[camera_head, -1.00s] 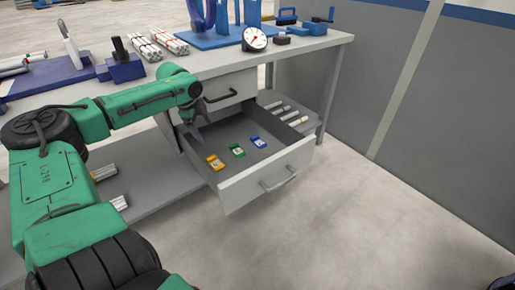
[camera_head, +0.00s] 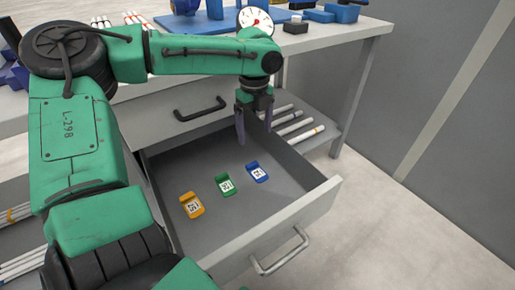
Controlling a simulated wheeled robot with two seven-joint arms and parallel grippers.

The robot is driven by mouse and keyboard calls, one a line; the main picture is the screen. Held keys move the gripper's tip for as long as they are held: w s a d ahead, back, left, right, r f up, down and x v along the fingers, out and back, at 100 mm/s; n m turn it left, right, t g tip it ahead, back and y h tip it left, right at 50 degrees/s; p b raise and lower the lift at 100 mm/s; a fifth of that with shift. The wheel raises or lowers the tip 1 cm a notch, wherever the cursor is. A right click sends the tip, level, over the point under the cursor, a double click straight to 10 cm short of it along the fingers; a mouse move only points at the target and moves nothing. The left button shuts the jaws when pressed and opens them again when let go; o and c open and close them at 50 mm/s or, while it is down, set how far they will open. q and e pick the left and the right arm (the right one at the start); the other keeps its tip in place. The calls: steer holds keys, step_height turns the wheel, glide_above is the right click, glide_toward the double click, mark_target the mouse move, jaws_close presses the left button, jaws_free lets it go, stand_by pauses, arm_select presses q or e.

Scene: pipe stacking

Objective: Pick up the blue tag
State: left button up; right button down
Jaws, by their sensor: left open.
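The blue tag (camera_head: 257,171) lies flat in the open drawer (camera_head: 216,253), the rightmost of three tags in a slanting row. It has a white label. A green tag (camera_head: 226,185) lies to its left, and an orange tag (camera_head: 191,205) lies further left. My left gripper (camera_head: 254,131) points down over the back of the drawer, fingers apart and empty. It is above and behind the blue tag and does not touch it. My right gripper is not in view.
The bench top (camera_head: 330,33) above the drawer holds a round dial gauge (camera_head: 255,18) and several blue parts. Rods (camera_head: 290,123) lie on a shelf to the right of the drawer. A shut drawer handle (camera_head: 200,109) sits behind. The floor at right is clear.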

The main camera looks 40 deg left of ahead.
arm_select(q)
steer(key=b, duration=0.3)
glide_above(255, 169)
step_height(255, 169, down, 7)
steer(key=shift+s+f, duration=0.1)
step_height(255, 169, down, 6)
steer(key=b, duration=0.2)
steer(key=shift+f+b, duration=0.2)
steer(key=shift+b, duration=0.15)
steer(key=shift+r, duration=0.1)
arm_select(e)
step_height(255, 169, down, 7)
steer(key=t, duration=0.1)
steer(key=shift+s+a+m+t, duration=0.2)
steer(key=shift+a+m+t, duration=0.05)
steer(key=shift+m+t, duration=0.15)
arm_select(q)
steer(key=shift+c, duration=0.6)
steer(key=c, duration=1.3)
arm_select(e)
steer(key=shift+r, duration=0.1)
